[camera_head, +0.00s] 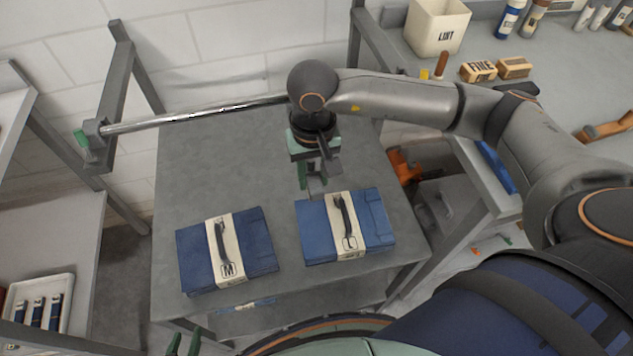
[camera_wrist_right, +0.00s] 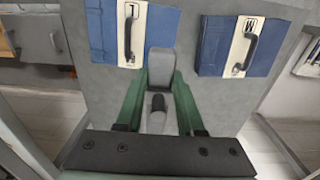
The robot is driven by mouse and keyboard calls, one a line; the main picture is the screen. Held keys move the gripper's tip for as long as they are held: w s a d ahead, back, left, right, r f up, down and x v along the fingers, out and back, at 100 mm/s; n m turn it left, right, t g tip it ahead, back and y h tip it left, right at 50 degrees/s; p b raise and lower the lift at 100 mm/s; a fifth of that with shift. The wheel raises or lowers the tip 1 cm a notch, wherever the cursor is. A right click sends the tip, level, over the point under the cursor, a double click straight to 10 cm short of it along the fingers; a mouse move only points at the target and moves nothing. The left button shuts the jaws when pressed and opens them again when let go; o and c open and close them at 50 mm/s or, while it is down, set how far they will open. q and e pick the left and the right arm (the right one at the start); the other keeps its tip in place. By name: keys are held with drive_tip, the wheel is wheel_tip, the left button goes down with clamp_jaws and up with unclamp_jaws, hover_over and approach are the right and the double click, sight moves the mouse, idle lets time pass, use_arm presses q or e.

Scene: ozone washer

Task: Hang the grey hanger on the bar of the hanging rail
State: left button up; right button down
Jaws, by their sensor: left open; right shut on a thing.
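The bar (camera_head: 195,114) of the hanging rail is a shiny metal rod across the back of the grey table, and its right end is hidden behind my right arm. My right gripper (camera_head: 314,184) points down above the table, in front of the bar and to the right. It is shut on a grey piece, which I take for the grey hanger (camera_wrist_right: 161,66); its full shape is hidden. My right gripper's green fingers (camera_wrist_right: 158,120) flank it in the wrist view. My left gripper (camera_head: 184,342) shows only its green fingertips at the bottom edge, apart and empty.
A LINT bin (camera_head: 435,28) stands on the right bench. A white tray (camera_head: 66,290) is at lower left. The table's back left is clear.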

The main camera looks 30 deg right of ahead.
drive_tip(key=shift+w+d+r, duration=0.1)
drive_tip(key=shift+w+d, duration=0.1)
drive_tip(key=shift+w, duration=0.7)
drive_tip(key=shift+w+d, duration=0.2)
drive_tip(key=shift+w, duration=0.65)
wheel_tip(320, 180, down, 3)
drive_tip(key=b, duration=0.2)
drive_tip(key=shift+b, duration=0.3)
drive_tip(key=shift+c, duration=2.2)
unclamp_jaws()
wheel_tip(320, 180, up, 12)
drive_tip(key=b, duration=0.1)
drive_tip(key=shift+r, duration=0.25)
drive_tip(key=shift+s, duration=0.1)
